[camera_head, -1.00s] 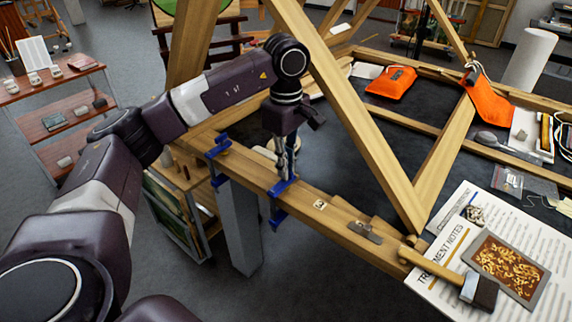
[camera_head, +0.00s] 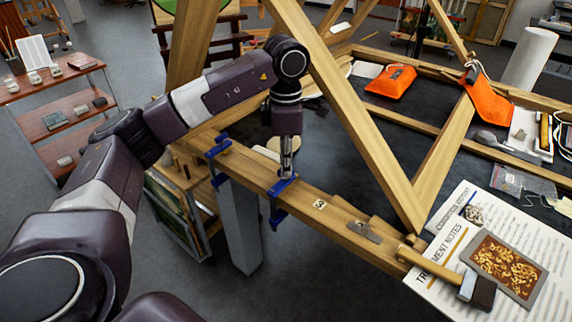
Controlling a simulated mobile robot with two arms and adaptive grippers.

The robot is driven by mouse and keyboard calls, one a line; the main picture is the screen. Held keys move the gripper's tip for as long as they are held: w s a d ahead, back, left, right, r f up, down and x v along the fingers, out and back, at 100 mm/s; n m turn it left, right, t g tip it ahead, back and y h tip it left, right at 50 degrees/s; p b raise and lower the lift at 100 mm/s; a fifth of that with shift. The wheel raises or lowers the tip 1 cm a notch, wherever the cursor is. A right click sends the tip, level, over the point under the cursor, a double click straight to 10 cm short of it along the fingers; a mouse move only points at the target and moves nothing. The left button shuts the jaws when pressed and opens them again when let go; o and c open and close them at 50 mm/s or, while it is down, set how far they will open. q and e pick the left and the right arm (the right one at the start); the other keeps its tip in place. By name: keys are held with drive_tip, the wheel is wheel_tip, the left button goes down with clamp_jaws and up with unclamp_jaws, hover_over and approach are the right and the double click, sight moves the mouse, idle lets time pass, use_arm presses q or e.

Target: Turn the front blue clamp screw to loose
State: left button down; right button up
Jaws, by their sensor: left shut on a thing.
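The front blue clamp (camera_head: 281,187) grips the near wooden beam (camera_head: 335,217), with its lower part showing below the beam's edge. My left gripper (camera_head: 287,172) comes down vertically onto the top of this clamp. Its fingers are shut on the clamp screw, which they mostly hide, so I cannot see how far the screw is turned. A second blue clamp (camera_head: 218,146) sits farther left on the same beam, apart from the gripper. My right gripper is not in view.
Slanted wooden beams (camera_head: 350,110) rise just right of my left wrist. A hammer (camera_head: 455,279), a printed sheet (camera_head: 440,270) and a framed gilt piece (camera_head: 507,264) lie at the lower right. Orange pouches (camera_head: 391,81) lie farther back. A shelf cart (camera_head: 62,120) stands at left.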

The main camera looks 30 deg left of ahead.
use_arm(q)
drive_tip(key=shift+w+a+r, duration=0.1)
drive_tip(key=shift+r, duration=0.1)
idle(0.3)
drive_tip(key=c, duration=2.1)
unclamp_jaws()
drive_tip(key=shift+f, duration=0.1)
wheel_tip(320, 180, up, 12)
